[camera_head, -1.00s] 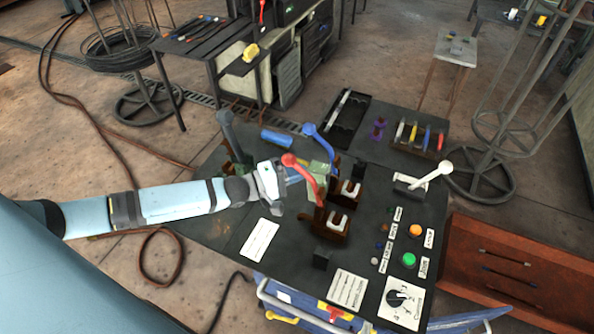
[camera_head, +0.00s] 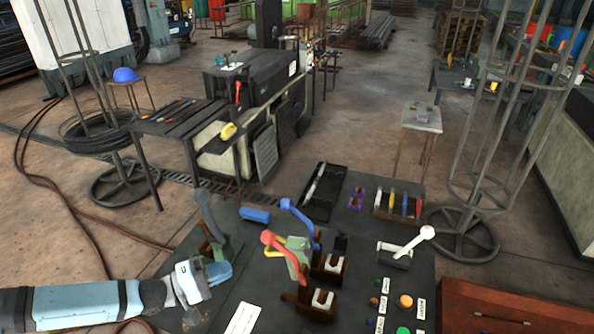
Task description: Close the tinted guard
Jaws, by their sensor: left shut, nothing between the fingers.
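My left gripper (camera_head: 191,312) reaches in from the lower left over the dark control table (camera_head: 245,288). It is shut and empty, in front of the grey lever (camera_head: 205,208) and left of the red lever (camera_head: 283,256). A small greenish, see-through-looking panel (camera_head: 298,254) stands between the red lever and the blue lever (camera_head: 300,220). I cannot tell for sure that this is the tinted guard, nor how far it is open; the red lever partly covers it. The gripper is apart from this panel. My right gripper is not in view.
A white-knobbed lever (camera_head: 413,243) and an orange button (camera_head: 405,300) are at the table's right. A blue cylinder (camera_head: 255,214), a black tray (camera_head: 325,191) and a tool rack (camera_head: 397,204) lie toward the back. Wire stands flank the table. A dark machine (camera_head: 252,83) stands behind.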

